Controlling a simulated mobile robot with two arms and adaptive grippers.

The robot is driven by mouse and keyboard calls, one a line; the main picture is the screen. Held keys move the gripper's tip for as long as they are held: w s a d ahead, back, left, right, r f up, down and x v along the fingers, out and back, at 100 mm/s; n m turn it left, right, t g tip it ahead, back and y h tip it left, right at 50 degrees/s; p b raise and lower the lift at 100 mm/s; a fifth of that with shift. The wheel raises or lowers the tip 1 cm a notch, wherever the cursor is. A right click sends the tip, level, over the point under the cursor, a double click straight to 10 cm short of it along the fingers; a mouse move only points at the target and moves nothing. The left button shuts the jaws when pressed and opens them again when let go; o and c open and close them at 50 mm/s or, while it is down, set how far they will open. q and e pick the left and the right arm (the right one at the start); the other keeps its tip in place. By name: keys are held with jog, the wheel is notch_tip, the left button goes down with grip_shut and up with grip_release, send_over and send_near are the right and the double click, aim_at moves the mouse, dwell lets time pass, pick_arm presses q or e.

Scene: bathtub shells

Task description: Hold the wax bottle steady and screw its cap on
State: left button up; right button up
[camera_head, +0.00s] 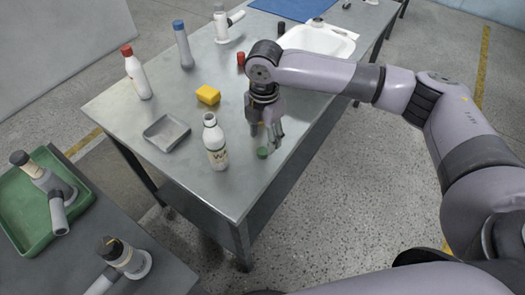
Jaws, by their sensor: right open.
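The wax bottle (216,149) is white with a printed label and stands upright on the steel table, its neck bare. A small green cap (263,153) lies on the table to its right, near the table's right edge. My right gripper (266,138) points down just above the green cap, with its fingers apart. I cannot tell whether a finger touches the cap. The gripper is to the right of the bottle and apart from it. My left gripper is out of view.
A grey tray (167,135), a yellow sponge (208,95), a red-capped bottle (138,76) and a blue-capped bottle (184,48) stand on the table (232,187). A white basin (342,45) is farther back. The table's front corner is clear.

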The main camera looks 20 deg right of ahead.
aim_at(263, 151)
notch_tip(263, 151, down, 5)
jog(key=shift+w+a+f+p, duration=0.1)
jog(key=shift+a+f+p, duration=0.05)
jog(key=shift+p, duration=0.15)
jog(key=shift+c, duration=0.3)
jog(key=c, duration=0.7)
